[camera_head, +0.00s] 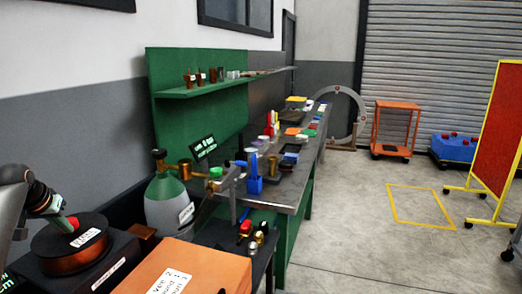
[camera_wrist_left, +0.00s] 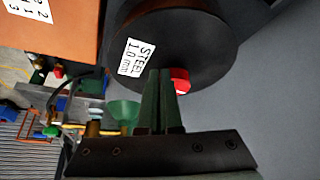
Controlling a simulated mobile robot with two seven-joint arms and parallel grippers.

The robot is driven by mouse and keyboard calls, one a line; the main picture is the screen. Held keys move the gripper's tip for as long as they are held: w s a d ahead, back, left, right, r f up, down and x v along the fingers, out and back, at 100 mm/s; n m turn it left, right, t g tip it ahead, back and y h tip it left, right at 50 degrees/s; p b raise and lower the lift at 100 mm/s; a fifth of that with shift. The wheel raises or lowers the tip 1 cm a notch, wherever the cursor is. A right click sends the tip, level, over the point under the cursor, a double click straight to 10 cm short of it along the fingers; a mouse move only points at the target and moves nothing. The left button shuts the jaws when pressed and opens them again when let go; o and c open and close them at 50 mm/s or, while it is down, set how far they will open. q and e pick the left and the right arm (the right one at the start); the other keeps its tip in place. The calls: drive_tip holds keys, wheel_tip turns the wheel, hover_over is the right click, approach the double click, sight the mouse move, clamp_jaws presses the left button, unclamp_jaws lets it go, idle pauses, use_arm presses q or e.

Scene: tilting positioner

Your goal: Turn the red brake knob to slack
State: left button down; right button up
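The red brake knob (camera_head: 73,222) sits at the middle of a dark wire spool (camera_head: 88,260) labelled steel in the wrist view, on the left in the head view. In the left wrist view the red knob (camera_wrist_left: 181,80) shows just right of my fingertips, partly hidden by the finger. My left gripper (camera_head: 62,211) comes in from the left, just beside the knob. In the left wrist view my left gripper (camera_wrist_left: 160,74) has its two green fingers together, with nothing seen between them. Whether they touch the knob I cannot tell. My right gripper is out of view.
An orange box (camera_head: 190,270) with a white label stands right of the spool. A grey-green gas cylinder (camera_head: 168,200) with a brass valve stands behind. A long workbench (camera_head: 290,195) with small items runs back along the wall.

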use_arm(q)
drive_tip(key=shift+s+d+r, duration=0.1)
drive_tip(key=shift+s+d, duration=0.05)
drive_tip(key=shift+s, duration=0.05)
wheel_tip(320, 180, up, 6)
drive_tip(key=shift+f, duration=0.15)
idle(0.4)
drive_tip(key=shift+s+a+f+b, duration=0.2)
drive_tip(key=shift+a+f, duration=0.15)
drive_tip(key=shift+f, duration=0.65)
drive_tip(key=shift+s+a+f+b, duration=0.15)
drive_tip(key=shift+a+f, duration=0.25)
drive_tip(key=shift+f, duration=0.65)
drive_tip(key=shift+s+a+f+b, duration=0.1)
drive_tip(key=shift+a+f+b, duration=0.2)
drive_tip(key=shift+f, duration=0.7)
drive_tip(key=shift+w+a+r+p, duration=0.1)
drive_tip(key=shift+w+p, duration=0.3)
drive_tip(key=shift+p, duration=0.1)
drive_tip(key=shift+w+d+r, duration=0.1)
drive_tip(key=shift+w+d, duration=0.05)
drive_tip(key=shift+d, duration=0.2)
